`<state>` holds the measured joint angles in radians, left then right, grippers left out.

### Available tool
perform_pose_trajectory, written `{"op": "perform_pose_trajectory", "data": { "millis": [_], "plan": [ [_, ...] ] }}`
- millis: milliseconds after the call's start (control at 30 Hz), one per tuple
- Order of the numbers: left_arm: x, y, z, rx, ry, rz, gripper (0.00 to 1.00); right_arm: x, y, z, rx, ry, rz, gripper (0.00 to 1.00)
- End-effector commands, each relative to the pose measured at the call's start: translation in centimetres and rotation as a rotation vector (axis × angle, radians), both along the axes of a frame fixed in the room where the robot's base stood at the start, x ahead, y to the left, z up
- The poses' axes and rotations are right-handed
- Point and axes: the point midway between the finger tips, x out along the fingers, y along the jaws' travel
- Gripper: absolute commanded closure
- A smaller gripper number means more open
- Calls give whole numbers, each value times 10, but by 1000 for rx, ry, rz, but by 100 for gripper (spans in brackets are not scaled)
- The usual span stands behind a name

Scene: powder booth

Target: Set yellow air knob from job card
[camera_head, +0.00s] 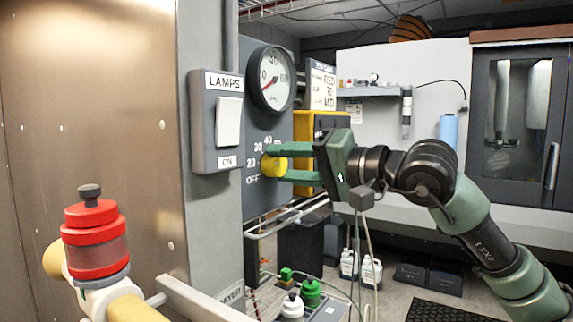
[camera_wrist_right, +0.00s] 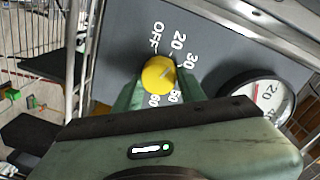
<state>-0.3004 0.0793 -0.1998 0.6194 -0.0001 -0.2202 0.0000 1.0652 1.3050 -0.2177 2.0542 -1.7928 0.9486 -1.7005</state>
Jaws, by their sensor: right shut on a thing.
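The yellow air knob (camera_head: 270,173) is on the grey panel (camera_head: 256,206), inside a printed scale with OFF, 20, 30 and 40 legible in the head view. My right gripper (camera_head: 275,165) is shut on the knob, one green finger on each side. In the right wrist view, the knob (camera_wrist_right: 158,74) sits between the fingers; its pale mark appears to point toward 30. A finger hides part of the scale. The job card (camera_head: 322,87) is behind the panel; its lines seem to read RED, 70 and MID. My left gripper is out of view.
A round gauge (camera_head: 271,79) with a red needle is above the knob. A LAMPS switch box (camera_head: 216,121) stands close to its left. A red-topped canister (camera_head: 95,240) is at front left. A wire cart (camera_head: 290,217) with bottles is below the panel.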

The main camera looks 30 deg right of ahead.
Motion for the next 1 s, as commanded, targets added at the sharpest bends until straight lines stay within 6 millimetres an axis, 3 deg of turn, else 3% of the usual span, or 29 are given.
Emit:
{"op": "perform_pose_trajectory", "data": {
  "millis": [1000],
  "plan": [
    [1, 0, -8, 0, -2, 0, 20, 1, -2, -4, 893, 370, -1, 100]
  ]
}}
